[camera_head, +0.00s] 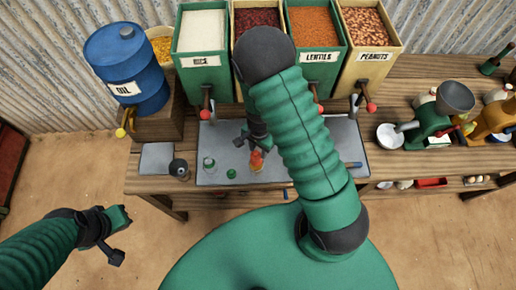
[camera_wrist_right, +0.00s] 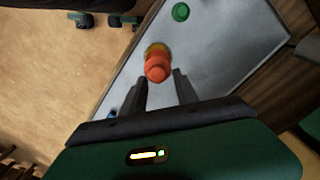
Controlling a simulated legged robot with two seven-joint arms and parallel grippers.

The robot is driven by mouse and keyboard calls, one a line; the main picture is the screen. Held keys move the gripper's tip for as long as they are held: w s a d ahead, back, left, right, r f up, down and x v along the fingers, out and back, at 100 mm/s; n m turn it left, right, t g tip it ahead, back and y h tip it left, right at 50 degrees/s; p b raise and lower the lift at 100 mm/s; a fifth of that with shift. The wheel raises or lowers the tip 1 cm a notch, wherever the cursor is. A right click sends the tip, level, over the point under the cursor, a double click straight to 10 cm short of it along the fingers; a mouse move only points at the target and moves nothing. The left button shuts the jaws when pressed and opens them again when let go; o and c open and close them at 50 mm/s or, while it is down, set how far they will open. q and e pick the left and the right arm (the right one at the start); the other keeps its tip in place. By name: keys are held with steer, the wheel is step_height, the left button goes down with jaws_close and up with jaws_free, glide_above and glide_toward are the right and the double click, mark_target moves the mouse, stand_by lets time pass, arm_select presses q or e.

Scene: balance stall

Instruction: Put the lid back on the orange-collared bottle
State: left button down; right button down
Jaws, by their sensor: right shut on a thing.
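My right gripper (camera_wrist_right: 162,88) is shut on an orange-red lid (camera_wrist_right: 157,70), gripped near the fingertips. In the head view my right gripper (camera_head: 254,143) points down over the tray. The orange-collared bottle (camera_head: 258,167) is right below the lid, and a yellow-orange part of it (camera_wrist_right: 156,50) shows behind the lid in the wrist view. I cannot tell whether lid and bottle touch. My left gripper (camera_head: 118,230) hangs over the ground left of the table, apart from everything; its jaw opening is unclear.
A green-collared bottle (camera_head: 209,163) and a green lid (camera_head: 231,174) are left of the orange one on the grey tray (camera_head: 218,140). A dark round object (camera_head: 179,168) stands further left. Bins with spouts line the back. A blue oil drum (camera_head: 128,68) stands left, a grinder (camera_head: 430,120) right.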

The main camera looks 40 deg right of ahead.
steer(key=c, duration=0.9)
jaws_free()
steer(key=shift+o, duration=0.2)
steer(key=o, duration=0.5)
steer(key=shift+r, duration=0.15)
step_height(320, 180, up, 7)
steer(key=p, duration=0.6)
steer(key=shift+p, duration=0.3)
steer(key=shift+c, duration=0.5)
